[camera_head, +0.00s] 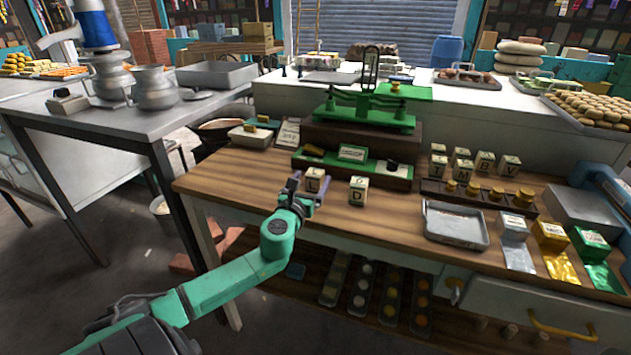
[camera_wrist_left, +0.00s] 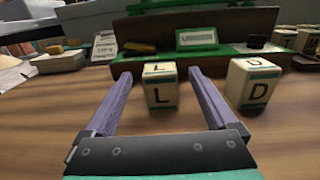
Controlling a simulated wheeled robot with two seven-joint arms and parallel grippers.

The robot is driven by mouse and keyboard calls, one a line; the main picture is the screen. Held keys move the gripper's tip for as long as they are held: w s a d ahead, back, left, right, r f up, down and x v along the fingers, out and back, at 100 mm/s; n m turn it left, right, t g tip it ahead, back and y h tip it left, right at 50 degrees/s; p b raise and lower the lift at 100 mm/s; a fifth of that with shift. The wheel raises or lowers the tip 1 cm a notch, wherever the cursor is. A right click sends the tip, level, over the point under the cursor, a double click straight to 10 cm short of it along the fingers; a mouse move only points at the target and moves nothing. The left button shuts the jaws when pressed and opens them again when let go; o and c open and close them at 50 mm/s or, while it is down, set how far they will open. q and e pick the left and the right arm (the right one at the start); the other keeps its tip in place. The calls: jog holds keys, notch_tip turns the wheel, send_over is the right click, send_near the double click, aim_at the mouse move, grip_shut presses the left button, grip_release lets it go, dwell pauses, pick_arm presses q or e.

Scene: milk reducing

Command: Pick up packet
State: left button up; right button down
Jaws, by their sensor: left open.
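There are gaps on both sides of the packet in the wrist view (camera_wrist_left: 159,75). I cannot tell how far the fingertips reach along it.
A green scale (camera_head: 372,112) stands on a brown base behind the packets. More lettered packets (camera_head: 462,161) stand at the back right, behind brass weights (camera_head: 472,189). A metal tray (camera_head: 455,226) lies at the right. Bare wood (camera_head: 235,172) is free to the left.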

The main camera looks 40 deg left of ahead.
aim_at(312, 178)
pick_arm(q)
jog(key=x, duration=0.4)
jog(key=shift+f, duration=0.15)
jog(key=shift+s, duration=0.15)
grip_shut()
